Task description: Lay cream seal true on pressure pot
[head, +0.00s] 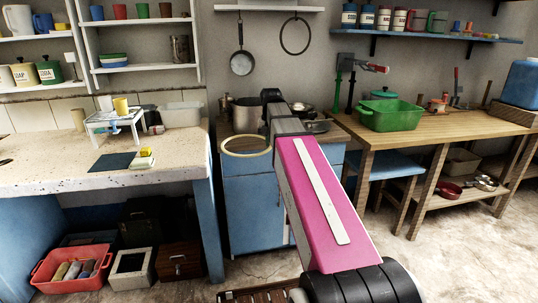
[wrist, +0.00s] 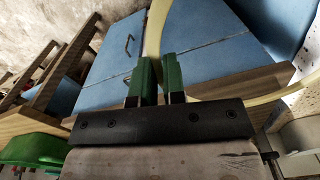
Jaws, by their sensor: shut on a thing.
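The cream seal (head: 246,145) is a thin pale ring, held about level in the head view. It appears over the front left edge of the blue cabinet. My gripper has green fingers (wrist: 159,82) shut on the ring's band (wrist: 154,32) in the wrist view; my arm mostly hides the fingers in the head view. A grey metal pot (head: 246,112), which looks like the pressure pot, stands on the cabinet behind the ring. Its rim is partly hidden by my arm. The ring is apart from the pot.
The blue cabinet (head: 252,190) stands between a stone counter (head: 40,172) and a wooden bench (head: 450,130). Another pan (head: 301,107) lies right of my wrist. A dark ring (head: 295,36) and a frying pan (head: 242,63) hang on the wall. A green tub (head: 391,117) sits on the bench.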

